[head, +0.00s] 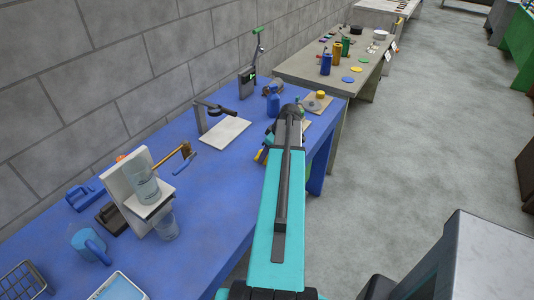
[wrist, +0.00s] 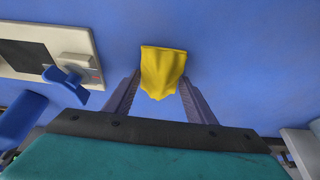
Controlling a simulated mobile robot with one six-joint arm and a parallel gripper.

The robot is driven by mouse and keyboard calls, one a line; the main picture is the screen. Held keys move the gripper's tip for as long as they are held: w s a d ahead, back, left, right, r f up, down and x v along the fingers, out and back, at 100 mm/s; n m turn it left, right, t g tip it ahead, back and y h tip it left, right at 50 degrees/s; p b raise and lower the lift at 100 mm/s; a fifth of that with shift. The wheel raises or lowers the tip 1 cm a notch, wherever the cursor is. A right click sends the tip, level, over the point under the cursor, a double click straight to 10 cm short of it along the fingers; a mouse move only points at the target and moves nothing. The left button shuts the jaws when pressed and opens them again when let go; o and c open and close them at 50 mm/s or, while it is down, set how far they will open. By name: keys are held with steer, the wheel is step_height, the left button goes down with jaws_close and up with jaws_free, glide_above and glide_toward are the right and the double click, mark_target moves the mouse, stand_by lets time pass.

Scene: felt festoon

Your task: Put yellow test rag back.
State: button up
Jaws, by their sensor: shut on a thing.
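The yellow test rag (wrist: 163,70) hangs between the two fingers of my gripper (wrist: 160,84) in the wrist view, with the blue tabletop (wrist: 240,60) beyond it. My gripper is shut on the rag. Its lower edge is bunched and uneven. In the head view my arm hides most of the gripper. A small yellow patch (head: 261,156) shows just left of the arm; I cannot tell for sure whether it is the rag.
A pale device (wrist: 20,45) with a dark panel and blue lever (wrist: 66,82) is left in the wrist view. A white board (head: 222,133), a blue bottle (head: 273,99) and a white stand (head: 128,185) are on the blue table. A second table (head: 310,72) stands behind.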

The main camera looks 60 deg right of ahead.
steer(key=shift+f, duration=0.15)
steer(key=o, duration=1)
steer(key=shift+r, duration=0.25)
steer(key=shift+b+v, duration=1.5)
steer(key=shift+v, duration=4.5)
